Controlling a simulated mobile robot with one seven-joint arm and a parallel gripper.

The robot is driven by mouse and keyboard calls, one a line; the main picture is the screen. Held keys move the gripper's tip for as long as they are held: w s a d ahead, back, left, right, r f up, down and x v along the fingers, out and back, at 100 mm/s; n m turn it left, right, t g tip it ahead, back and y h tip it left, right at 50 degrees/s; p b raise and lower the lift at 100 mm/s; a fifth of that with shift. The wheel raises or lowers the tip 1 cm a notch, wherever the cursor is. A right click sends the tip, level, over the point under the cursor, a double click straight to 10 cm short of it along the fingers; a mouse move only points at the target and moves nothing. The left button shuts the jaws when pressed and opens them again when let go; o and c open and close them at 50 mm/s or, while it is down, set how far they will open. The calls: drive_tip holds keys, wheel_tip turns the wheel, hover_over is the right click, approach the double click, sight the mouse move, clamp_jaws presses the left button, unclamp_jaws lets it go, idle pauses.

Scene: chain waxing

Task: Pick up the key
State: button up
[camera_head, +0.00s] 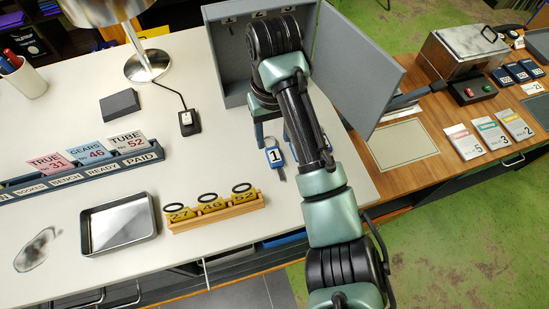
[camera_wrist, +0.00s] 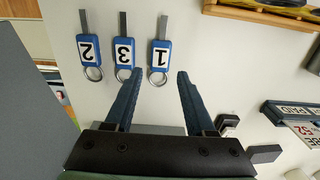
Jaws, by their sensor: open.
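Several keys with blue number tags lie on the white table. In the wrist view, key 1 (camera_wrist: 160,54), key 3 (camera_wrist: 124,50) and key 2 (camera_wrist: 90,47) lie in a row, each with a metal ring. My gripper (camera_wrist: 159,74) is open and empty, pointing at key 1. Its fingertips appear on either side of key 1's ring; I cannot tell how high above the table they are. In the head view, key 1 (camera_head: 274,156) shows just in front of my gripper (camera_head: 273,145); the other two are hidden by my arm.
An open grey key cabinet (camera_head: 226,45) stands behind my gripper, its door (camera_head: 362,65) swung out to the right. A wooden rack with yellow numbered tags (camera_head: 215,212), a metal tray (camera_head: 118,224) and a lamp (camera_head: 146,65) stand to the left. Bare table lies between.

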sight(274, 153)
drive_tip(key=shift+f+p, duration=0.8)
drive_tip(key=shift+f, duration=2)
clamp_jaws()
